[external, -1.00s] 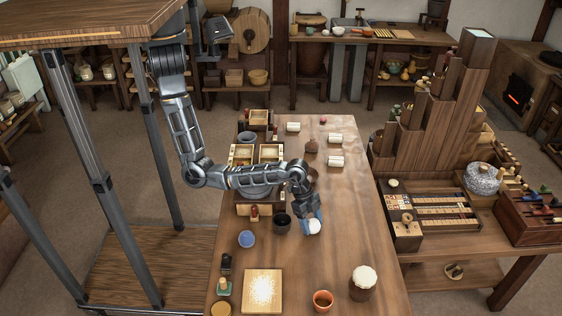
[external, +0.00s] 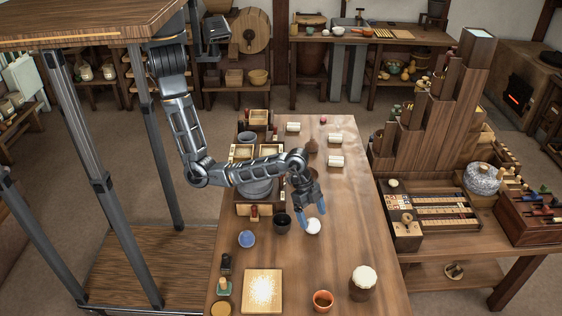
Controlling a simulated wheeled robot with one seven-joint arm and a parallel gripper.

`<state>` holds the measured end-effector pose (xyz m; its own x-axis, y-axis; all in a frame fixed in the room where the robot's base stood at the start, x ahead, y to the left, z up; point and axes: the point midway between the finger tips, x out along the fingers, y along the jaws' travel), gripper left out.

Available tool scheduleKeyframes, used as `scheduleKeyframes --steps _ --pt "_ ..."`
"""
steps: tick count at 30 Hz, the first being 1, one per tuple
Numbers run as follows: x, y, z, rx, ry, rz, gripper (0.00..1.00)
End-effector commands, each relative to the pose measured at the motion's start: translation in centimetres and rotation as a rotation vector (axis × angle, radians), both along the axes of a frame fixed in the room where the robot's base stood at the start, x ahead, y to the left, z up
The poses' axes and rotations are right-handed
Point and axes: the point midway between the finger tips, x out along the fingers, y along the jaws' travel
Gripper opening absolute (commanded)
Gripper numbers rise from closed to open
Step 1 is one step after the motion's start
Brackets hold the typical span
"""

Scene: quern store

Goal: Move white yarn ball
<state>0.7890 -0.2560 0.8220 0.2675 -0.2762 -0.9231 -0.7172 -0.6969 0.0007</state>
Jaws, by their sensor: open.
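The white yarn ball (external: 313,227) rests on the wooden table (external: 345,240), right of a dark cup (external: 282,222). My gripper (external: 312,213) points down just above and behind the ball, with its blue fingers spread. The jaws are open and hold nothing. The ball's upper edge lies close to the fingertips; I cannot tell whether they touch it.
A blue cup (external: 247,239), a square board with pale powder (external: 262,290), an orange pot (external: 323,299) and a white-topped jar (external: 363,283) stand on the near table. White rolls (external: 336,160) lie farther back. The table's right middle is clear.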

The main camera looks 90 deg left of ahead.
Motion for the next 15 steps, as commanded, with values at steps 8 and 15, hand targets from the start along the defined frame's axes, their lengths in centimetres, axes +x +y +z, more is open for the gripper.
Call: scheduleKeyframes --steps 8,15 --pt "-4.4 -3.8 3.0 0.002 -0.001 -0.008 0.89" --pt "-7.3 -6.4 5.4 0.002 0.001 -0.006 0.89"
